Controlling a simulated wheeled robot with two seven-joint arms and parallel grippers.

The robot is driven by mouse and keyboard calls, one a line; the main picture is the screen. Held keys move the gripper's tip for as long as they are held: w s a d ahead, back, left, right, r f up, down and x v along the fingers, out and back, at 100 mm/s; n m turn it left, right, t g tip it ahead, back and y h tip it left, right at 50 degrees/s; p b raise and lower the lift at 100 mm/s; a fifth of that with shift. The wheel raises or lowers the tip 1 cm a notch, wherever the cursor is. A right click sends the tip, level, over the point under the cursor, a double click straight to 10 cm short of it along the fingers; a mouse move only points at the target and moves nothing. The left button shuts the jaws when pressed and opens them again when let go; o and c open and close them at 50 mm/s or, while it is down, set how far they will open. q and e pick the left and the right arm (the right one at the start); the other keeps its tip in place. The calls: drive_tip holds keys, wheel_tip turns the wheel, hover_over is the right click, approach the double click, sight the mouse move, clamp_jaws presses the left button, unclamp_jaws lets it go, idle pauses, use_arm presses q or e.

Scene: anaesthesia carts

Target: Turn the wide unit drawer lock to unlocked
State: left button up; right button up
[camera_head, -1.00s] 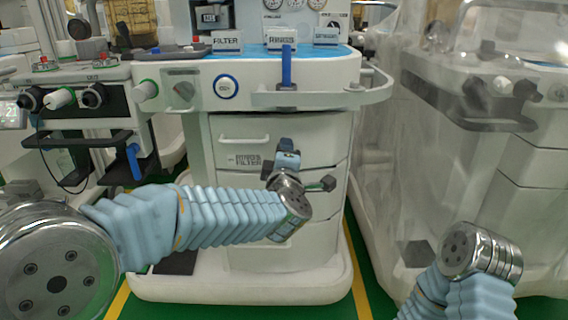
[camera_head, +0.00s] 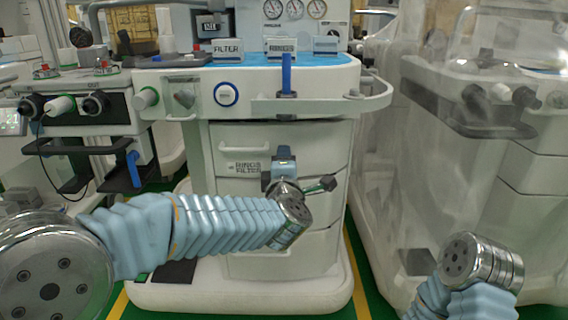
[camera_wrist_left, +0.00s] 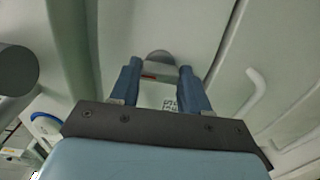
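The wide drawer unit (camera_head: 235,190) of the middle cart has stacked white drawers and stands straight ahead. My left gripper (camera_head: 284,155) is in front of its upper drawers, fingers pointing up. In the left wrist view its two blue fingers (camera_wrist_left: 160,85) stand apart. A grey rounded piece (camera_wrist_left: 158,57), possibly the lock, shows at the far end between the fingertips. A white label with a red strip (camera_wrist_left: 160,92) lies between the fingers. I cannot make out the lock's setting or any contact. In the head view my arm hides part of the drawer fronts. My right gripper is out of view.
A drawer handle (camera_head: 245,147) is left of my left gripper. Above are a blue upright lever (camera_head: 286,75) and a curved side rail (camera_head: 375,95). A plastic-covered cart (camera_head: 440,150) stands at the right. Green floor shows between the carts.

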use_arm(q)
drive_tip(key=o, duration=0.4)
drive_tip(key=s, duration=1.3)
drive_tip(key=shift+s+p, duration=0.4)
